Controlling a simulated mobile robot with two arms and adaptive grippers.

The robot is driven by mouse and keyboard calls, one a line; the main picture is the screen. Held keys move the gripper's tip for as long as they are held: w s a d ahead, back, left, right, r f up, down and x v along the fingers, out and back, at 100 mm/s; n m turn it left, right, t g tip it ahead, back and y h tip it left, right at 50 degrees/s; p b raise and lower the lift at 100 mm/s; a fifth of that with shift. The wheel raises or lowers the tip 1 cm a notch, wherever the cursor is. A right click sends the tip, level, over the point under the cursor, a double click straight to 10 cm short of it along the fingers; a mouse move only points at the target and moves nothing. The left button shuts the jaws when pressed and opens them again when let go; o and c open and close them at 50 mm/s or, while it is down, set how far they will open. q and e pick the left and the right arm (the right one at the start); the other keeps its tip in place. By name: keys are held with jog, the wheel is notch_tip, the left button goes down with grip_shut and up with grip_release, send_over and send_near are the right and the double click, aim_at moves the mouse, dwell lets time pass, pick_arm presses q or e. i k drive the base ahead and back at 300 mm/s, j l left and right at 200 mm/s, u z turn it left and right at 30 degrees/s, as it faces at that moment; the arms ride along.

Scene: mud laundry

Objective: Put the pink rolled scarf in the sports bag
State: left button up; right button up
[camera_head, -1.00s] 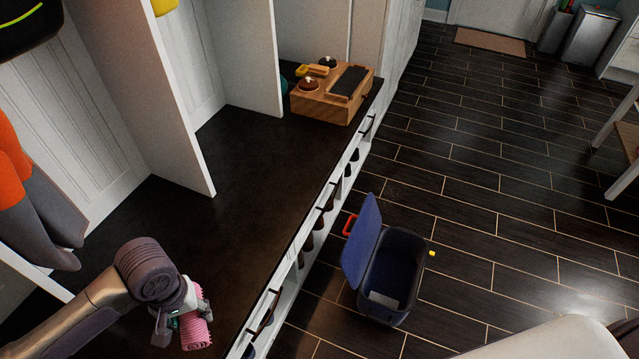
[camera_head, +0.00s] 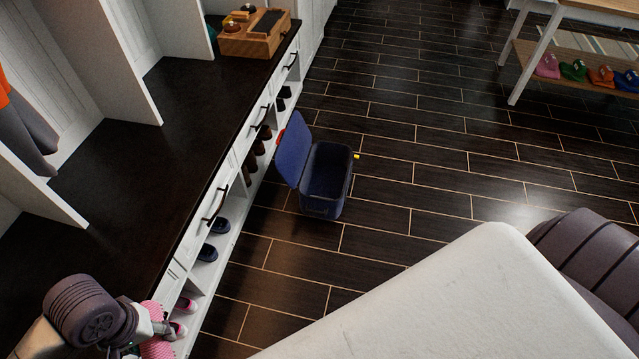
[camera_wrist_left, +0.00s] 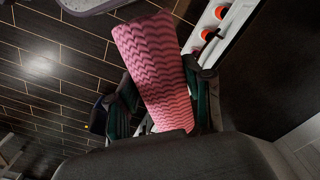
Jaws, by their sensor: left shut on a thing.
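The pink rolled scarf (camera_head: 157,348) is at the bottom left of the head view, partly hidden by my left gripper (camera_head: 140,335). In the left wrist view the scarf (camera_wrist_left: 155,65) shows a zigzag pattern, clasped between the fingers of my left gripper (camera_wrist_left: 163,102), its far end sticking out beyond them. An open blue container that looks like the sports bag (camera_head: 328,206) stands on the floor beside the bench, its lid (camera_head: 292,150) raised on the left. The scarf is well apart from it, nearer to me. My right gripper is not in view.
The dark bench top (camera_head: 150,140) runs along the left, with drawers and shoe cubbies below. A wooden box (camera_head: 250,40) stands at its far end. A side table with slippers (camera_head: 572,70) is at upper right. The tiled floor (camera_head: 420,150) around the bag is clear.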

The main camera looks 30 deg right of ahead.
aim_at(329, 178)
jog(key=l+u, duration=0.2)
jog(key=u, duration=0.15)
jog(key=i+l+u, duration=0.1)
jog(key=u, duration=0.25)
jog(key=l+u, duration=0.4)
jog(key=l, duration=1.3)
jog(key=i+l, duration=0.15)
jog(key=l, duration=2.4)
jog(key=i+l, duration=0.15)
jog(key=l, duration=1.15)
